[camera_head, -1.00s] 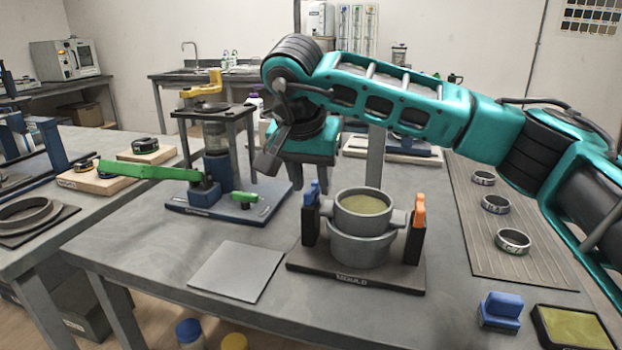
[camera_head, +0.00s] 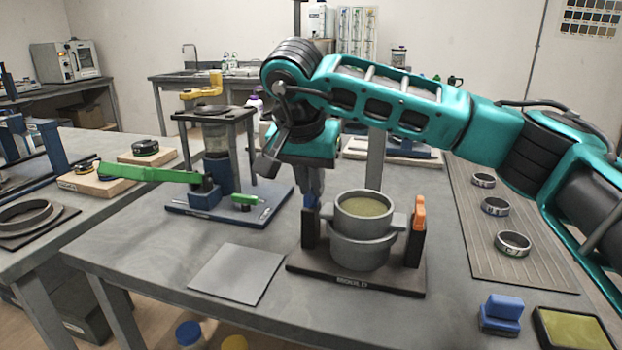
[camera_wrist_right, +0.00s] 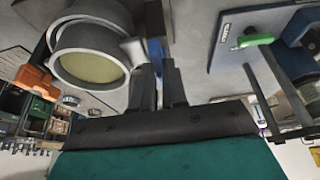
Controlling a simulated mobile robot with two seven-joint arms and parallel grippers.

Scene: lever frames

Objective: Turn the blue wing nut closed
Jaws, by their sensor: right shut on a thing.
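The blue wing nut (camera_head: 310,201) sits on top of the dark left post of the mould, and only a small part of it shows below my fingers. My right gripper (camera_head: 312,190) reaches down to it from above and is shut on it. In the right wrist view the two dark fingers (camera_wrist_right: 160,75) point at the mould's left post, and the nut between them is mostly hidden. The grey two-part mould (camera_head: 362,240) stands upright on a dark base, with tan material in its top ring. My left gripper is out of view.
An orange wing nut (camera_head: 419,213) tops the mould's right post. A press with a green lever (camera_head: 150,173) stands to the left. A flat grey plate (camera_head: 236,273) lies in front. Rings (camera_head: 513,243) lie on a ribbed mat at the right, near a blue block (camera_head: 501,311).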

